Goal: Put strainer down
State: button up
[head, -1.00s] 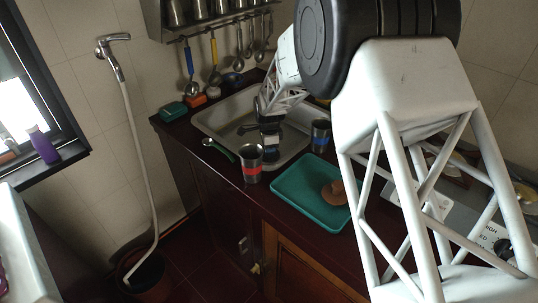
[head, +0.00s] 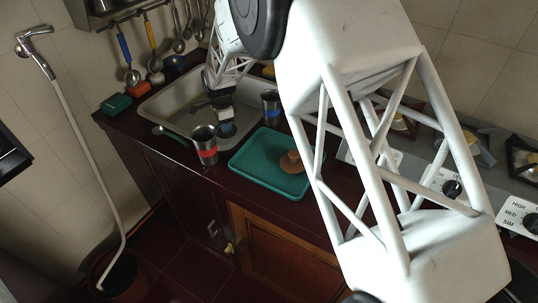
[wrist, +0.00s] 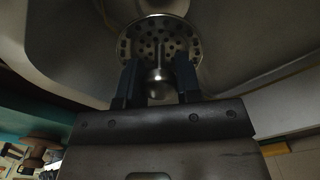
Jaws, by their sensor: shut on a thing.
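The strainer (wrist: 158,40) is a round metal sink basket with many holes and a central knob, seen at the top of the wrist view. My gripper (wrist: 158,82) has its dark blue fingers on both sides of the knob, shut on it. In the head view my gripper (head: 227,131) points down inside the metal sink (head: 152,106), near its right front part. The strainer cannot be made out there. Whether it touches the sink floor or drain is unclear.
A red-banded metal cup (head: 204,152) stands on the dark counter in front of the sink, beside a green-handled tool (head: 170,135). A blue-banded cup (head: 271,108) stands to the right. A teal tray (head: 250,160) holds a brown object (head: 291,161). Utensils hang behind.

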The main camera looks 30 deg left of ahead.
jog(key=d+r, duration=0.1)
jog(key=r, duration=0.1)
jog(key=d+r, duration=0.1)
jog(key=r, duration=0.1)
jog(key=d+r, duration=0.1)
jog(key=shift+w+d+r, duration=0.15)
jog(key=shift+d+r, duration=0.25)
jog(key=shift+m, duration=0.4)
jog(key=s+d, duration=0.1)
jog(key=d+r, duration=0.1)
jog(key=d, duration=0.1)
jog(key=s+d+r, duration=0.1)
jog(key=d, duration=0.1)
jog(key=shift+s+d, duration=0.1)
jog(key=shift+s, duration=0.2)
jog(key=s+d+r+m, duration=0.1)
jog(key=s+d+m, duration=0.1)
jog(key=s+d, duration=0.5)
jog(key=s+d+r+m, duration=0.1)
jog(key=s+d, duration=0.6)
jog(key=d, duration=0.8)
jog(key=shift+s+r+m, duration=0.25)
jog(key=shift+s+m, duration=0.05)
jog(key=shift+m, duration=0.1)
